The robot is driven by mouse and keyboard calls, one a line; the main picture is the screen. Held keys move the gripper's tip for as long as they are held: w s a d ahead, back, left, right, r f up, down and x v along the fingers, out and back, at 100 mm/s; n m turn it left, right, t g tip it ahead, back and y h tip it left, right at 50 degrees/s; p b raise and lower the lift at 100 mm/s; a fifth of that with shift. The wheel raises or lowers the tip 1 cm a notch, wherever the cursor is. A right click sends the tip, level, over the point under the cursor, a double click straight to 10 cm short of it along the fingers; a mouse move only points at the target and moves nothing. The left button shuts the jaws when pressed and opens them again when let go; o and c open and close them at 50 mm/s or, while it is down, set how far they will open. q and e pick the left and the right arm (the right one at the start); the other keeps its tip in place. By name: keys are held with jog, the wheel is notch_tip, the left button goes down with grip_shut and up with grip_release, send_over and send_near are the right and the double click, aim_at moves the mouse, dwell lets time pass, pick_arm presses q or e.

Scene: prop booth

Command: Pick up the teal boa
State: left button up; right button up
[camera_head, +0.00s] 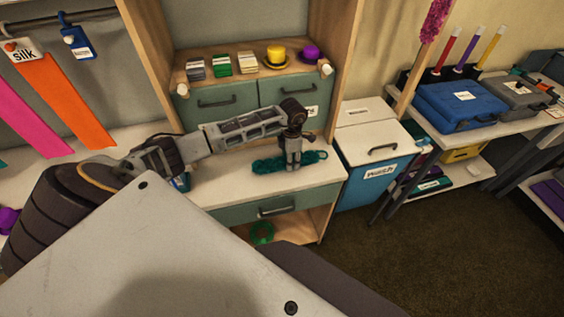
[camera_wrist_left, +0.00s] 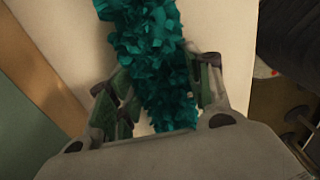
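The teal boa (camera_head: 271,163) lies stretched left to right on the white counter (camera_head: 232,187). My left arm reaches across the counter, and my left gripper (camera_head: 292,167) points down at the boa's middle to right part, hiding a piece of it. In the left wrist view, the fluffy boa (camera_wrist_left: 150,60) runs between the two fingers of my left gripper (camera_wrist_left: 165,90). The fingers stand apart, one on each side, with a small pale gap beside the left finger. The gripper is open around the boa, low at the counter. My right gripper is not in view.
Behind the counter are green drawers (camera_head: 222,101) and a shelf with card stacks and small yellow (camera_head: 276,54) and purple hats. A wash bin (camera_head: 377,150) stands to the right. Orange (camera_head: 62,100) and pink strips hang at the left. The counter around the boa is mostly clear.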

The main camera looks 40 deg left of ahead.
pick_arm(q)
jog(key=c, duration=0.4)
jog(key=shift+r+b, duration=0.55)
jog(key=shift+r, duration=4.45)
